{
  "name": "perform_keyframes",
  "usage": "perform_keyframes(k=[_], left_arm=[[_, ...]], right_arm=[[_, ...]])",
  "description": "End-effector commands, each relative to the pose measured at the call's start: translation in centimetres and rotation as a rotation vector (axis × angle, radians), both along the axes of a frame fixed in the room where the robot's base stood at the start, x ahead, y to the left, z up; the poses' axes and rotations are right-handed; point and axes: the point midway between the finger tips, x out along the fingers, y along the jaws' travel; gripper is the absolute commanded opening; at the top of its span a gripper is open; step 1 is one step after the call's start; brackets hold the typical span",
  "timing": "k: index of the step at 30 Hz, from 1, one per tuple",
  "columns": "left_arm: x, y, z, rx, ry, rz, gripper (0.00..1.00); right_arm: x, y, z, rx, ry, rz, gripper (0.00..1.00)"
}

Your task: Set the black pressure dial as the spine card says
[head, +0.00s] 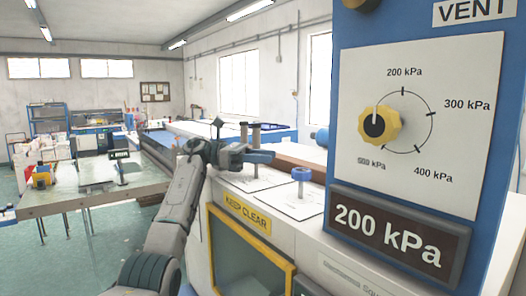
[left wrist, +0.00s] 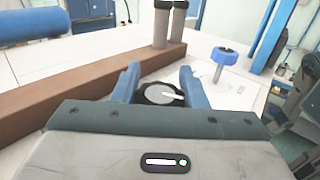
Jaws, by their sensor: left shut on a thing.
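My left gripper (head: 246,155) is low over the white machine top, beside two grey posts. In the left wrist view its blue fingers (left wrist: 158,85) are shut on the sides of a round black dial (left wrist: 153,96) with a white pointer. The pointer lies toward the right of that picture; the dial's lower part is hidden by the gripper body. In the head view the dial is hidden by the gripper. No card that I can make out as the spine card shows. My right gripper is not in view.
A blue panel at right has a yellow knob (head: 380,126) on a kPa scale, above a display (head: 397,238) reading 200 kPa. A blue-capped post (head: 302,176) and two grey posts (head: 255,136) stand near the gripper. A yellow-framed window marked KEEP CLEAR (head: 247,216) is below.

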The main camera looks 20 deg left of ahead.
Motion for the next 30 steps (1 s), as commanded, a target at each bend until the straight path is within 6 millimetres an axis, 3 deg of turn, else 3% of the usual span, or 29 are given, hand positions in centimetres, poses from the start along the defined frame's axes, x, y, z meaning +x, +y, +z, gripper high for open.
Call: perform_keyframes(k=[7,24,25,27,30], left_arm=[[-0.14,-0.01,0.09,0.001,0.001,-0.083,0.16],[-0.21,-0.04,-0.09,0.002,0.001,-0.109,0.16],[-0.21,-0.04,-0.09,0.002,0.001,-0.109,0.45],[-0.21,-0.04,-0.09,0.002,0.001,-0.108,0.59],[-0.20,-0.04,-0.07,0.002,0.001,-0.108,0.61]], right_arm=[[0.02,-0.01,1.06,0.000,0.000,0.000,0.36],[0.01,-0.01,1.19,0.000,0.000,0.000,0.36],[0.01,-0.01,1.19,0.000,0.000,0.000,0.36],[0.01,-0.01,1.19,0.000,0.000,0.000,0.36],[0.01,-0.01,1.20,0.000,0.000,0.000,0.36]])
